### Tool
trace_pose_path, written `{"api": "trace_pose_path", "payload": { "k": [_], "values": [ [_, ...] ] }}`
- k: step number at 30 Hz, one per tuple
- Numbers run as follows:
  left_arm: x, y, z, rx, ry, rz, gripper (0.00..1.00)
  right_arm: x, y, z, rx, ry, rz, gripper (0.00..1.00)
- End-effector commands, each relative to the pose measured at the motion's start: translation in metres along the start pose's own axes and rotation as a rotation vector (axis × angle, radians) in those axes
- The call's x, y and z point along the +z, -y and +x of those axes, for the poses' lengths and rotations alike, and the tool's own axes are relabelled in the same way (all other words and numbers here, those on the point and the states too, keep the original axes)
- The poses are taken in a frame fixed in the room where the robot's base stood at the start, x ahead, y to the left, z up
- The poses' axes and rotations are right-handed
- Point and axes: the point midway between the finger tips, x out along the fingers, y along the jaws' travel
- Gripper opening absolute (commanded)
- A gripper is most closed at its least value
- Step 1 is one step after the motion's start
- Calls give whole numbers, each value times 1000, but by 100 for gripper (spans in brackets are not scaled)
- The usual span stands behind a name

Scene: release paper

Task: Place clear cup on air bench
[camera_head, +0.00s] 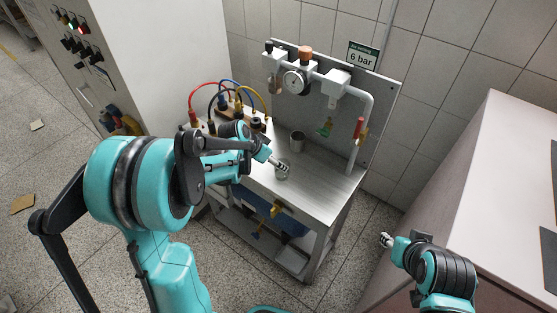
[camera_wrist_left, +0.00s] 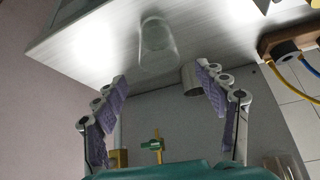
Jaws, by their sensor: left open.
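The clear cup (camera_head: 282,173) stands on the metal top of the air bench (camera_head: 318,196). It also shows in the left wrist view (camera_wrist_left: 157,45), beyond my fingertips and apart from them. My left gripper (camera_head: 279,163) is over the bench close to the cup; in the left wrist view (camera_wrist_left: 162,76) its two purple-padded fingers are spread with nothing between them. My right gripper (camera_head: 385,240) is low at the right, away from the bench and beside the pale cabinet; it is too small to tell its opening.
A grey metal cup (camera_head: 297,141) stands farther back on the bench. A gauge (camera_head: 294,82) and white pipes are on the back panel. Coloured hoses (camera_head: 238,92) sit at the bench's back left. The bench's right front is clear. A pale cabinet (camera_head: 450,190) stands at the right.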

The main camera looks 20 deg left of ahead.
Motion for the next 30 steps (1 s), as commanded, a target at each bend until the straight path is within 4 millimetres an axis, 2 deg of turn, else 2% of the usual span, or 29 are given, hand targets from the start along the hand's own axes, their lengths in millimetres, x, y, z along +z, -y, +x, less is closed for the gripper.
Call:
{"api": "trace_pose_path", "payload": {
  "k": [1, 6, 13, 16, 20, 23, 27, 30],
  "values": [
    [-2, 0, -16, -1, 0, -2, 72, -5, 0, -7, 0, 0, 0, 40],
    [-1, 0, -51, 1, 0, -2, 72, -12, 0, -16, 0, 0, 0, 40],
    [0, -1, -75, 0, 0, -2, 72, -16, 0, -22, 0, 0, 0, 40],
    [0, -9, -86, -10, 6, -19, 72, -16, 0, -22, 0, 0, 0, 40],
    [5, -35, -113, -52, 23, -84, 72, -15, 0, -22, 0, 0, 0, 40],
    [16, -63, -140, -102, 33, -158, 72, -15, 0, -22, 0, 0, 0, 40],
    [40, -97, -172, -178, 26, -262, 72, -15, 0, -22, 0, 0, 0, 40],
    [59, -115, -188, -226, 9, -328, 72, -15, 0, -22, 0, 0, 0, 40]
  ]
}}
